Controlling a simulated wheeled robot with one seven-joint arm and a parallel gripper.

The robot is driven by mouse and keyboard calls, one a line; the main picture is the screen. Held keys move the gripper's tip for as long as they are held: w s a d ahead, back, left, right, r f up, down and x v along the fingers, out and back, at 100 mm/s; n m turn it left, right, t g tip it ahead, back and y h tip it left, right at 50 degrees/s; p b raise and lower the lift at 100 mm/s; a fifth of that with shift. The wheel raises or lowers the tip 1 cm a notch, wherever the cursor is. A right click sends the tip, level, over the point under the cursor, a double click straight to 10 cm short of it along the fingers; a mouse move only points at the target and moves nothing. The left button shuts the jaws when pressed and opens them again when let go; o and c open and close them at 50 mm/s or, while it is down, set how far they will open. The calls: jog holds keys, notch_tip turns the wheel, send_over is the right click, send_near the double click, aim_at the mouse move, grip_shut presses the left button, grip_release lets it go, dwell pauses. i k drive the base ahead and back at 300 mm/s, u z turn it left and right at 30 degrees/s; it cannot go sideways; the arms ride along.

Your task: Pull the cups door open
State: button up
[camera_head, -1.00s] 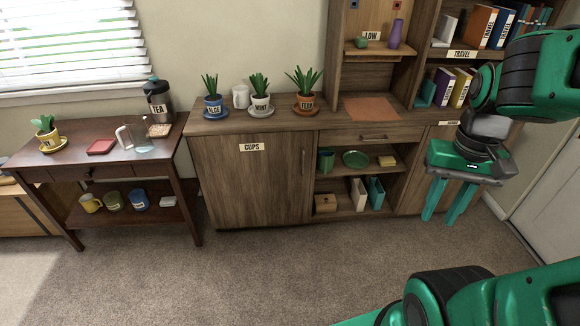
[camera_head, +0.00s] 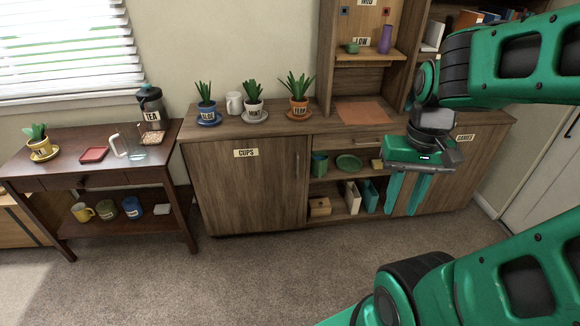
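The cups door (camera_head: 245,190) is a brown wooden cabinet door with a "CUPS" label (camera_head: 246,153) near its top. It is closed, flush with the cabinet front. Its thin vertical handle (camera_head: 297,165) is near the door's right edge. My gripper (camera_head: 405,208) points downward with two teal fingers apart and nothing between them. It is to the right of the handle, in front of the right part of the cabinet, and does not touch the door.
An open shelf (camera_head: 335,188) with a green plate, boxes and books lies between the cups door and my gripper. Potted plants (camera_head: 254,105) stand on the cabinet top. A side table (camera_head: 105,170) stands at left. The carpet (camera_head: 230,275) before the door is clear.

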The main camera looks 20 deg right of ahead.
aim_at(251, 185)
jog(key=i, duration=0.9)
jog(key=z, duration=0.05)
